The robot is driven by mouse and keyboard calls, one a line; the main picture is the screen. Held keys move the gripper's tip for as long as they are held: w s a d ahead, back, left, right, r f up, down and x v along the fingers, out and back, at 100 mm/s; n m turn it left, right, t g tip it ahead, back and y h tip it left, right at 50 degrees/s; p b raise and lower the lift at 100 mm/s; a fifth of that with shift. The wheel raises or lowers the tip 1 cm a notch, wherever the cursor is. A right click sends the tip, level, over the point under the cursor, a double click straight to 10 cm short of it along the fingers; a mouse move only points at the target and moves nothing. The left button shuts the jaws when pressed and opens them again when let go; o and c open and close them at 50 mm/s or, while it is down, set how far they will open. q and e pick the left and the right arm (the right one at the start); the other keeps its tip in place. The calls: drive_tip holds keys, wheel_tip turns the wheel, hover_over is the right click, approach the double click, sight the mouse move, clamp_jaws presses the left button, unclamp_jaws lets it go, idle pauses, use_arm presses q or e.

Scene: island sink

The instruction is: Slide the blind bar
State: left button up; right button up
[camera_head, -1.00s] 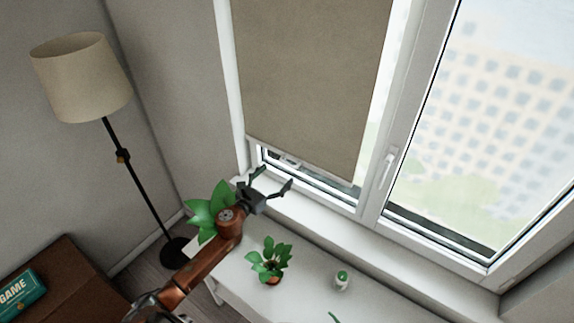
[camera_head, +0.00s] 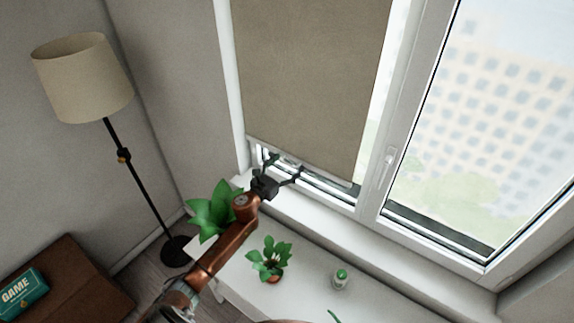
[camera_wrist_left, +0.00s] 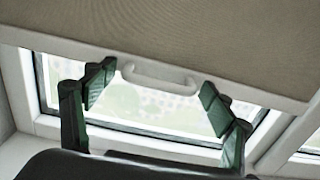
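The brown blind (camera_head: 312,80) hangs over the left window pane, its lower edge a little above the sill. A white handle (camera_wrist_left: 158,75) sits at the middle of the blind's bottom bar (camera_wrist_left: 235,90) in the left wrist view. My left gripper (camera_head: 282,165) is open at the blind's lower edge. In the left wrist view its two fingers (camera_wrist_left: 157,83) stand on either side of the handle, with gaps to it. Nothing is between the fingers except the handle beyond or between them; the exact depth is hard to tell. My right gripper is not in view.
Below the window are a white sill (camera_head: 330,228) and a white bench with a potted plant (camera_head: 270,260) and a small green-topped bottle (camera_head: 340,279). A larger leafy plant (camera_head: 211,212) is beside my left arm. A floor lamp (camera_head: 83,78) stands at left.

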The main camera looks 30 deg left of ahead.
use_arm(q)
drive_tip(key=c, duration=1.4)
drive_tip(key=shift+c, duration=0.2)
